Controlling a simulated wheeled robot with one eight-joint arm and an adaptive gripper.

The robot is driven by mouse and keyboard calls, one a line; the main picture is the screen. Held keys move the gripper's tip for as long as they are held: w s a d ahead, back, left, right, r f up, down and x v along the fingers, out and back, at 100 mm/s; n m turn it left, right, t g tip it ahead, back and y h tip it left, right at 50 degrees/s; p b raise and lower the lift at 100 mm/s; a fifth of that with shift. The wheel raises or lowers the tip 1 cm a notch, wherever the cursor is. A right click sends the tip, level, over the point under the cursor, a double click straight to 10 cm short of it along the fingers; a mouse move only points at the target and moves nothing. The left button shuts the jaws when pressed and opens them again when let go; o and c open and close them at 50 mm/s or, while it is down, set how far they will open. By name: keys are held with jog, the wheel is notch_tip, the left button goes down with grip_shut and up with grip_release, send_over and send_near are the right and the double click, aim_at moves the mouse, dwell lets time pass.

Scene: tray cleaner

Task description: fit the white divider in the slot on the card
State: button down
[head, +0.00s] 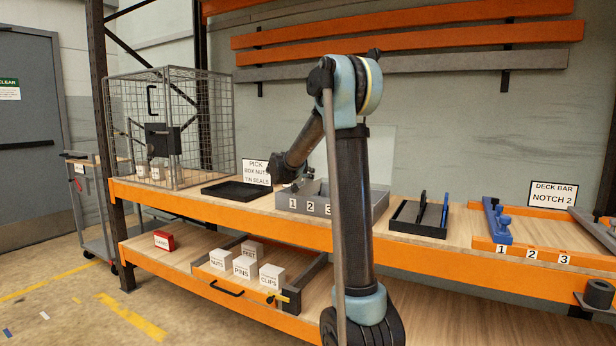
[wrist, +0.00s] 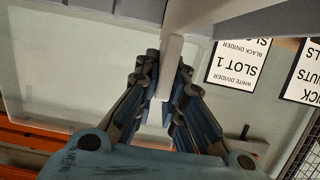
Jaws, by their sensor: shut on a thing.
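The white divider (wrist: 172,52) stands between my fingers in the wrist view, and my gripper (wrist: 166,78) is shut on it. Its far end overlaps the grey edge of the box at the top of the view; I cannot tell whether it sits in a slot. The grey slotted box (head: 376,208) is on the bench in the head view, with slot labels 1, 2 and 3 (head: 310,208) on its front. My gripper (head: 306,185) is low at this box, partly hidden by my arm. The card (wrist: 236,62), upside down, reads white divider, slot 1, then black divider; the rest is cut off.
A black tray (head: 236,190) lies left of the box, by a pick sign (head: 256,172) and a wire cage (head: 185,125).

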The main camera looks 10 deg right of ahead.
jog(key=shift+f, duration=1.35)
jog(key=c, duration=1.6)
grip_release()
jog(key=v, duration=1.1)
jog(key=shift+s+a+r, duration=0.1)
jog(key=shift+s+a, duration=0.15)
jog(key=shift+s, duration=0.05)
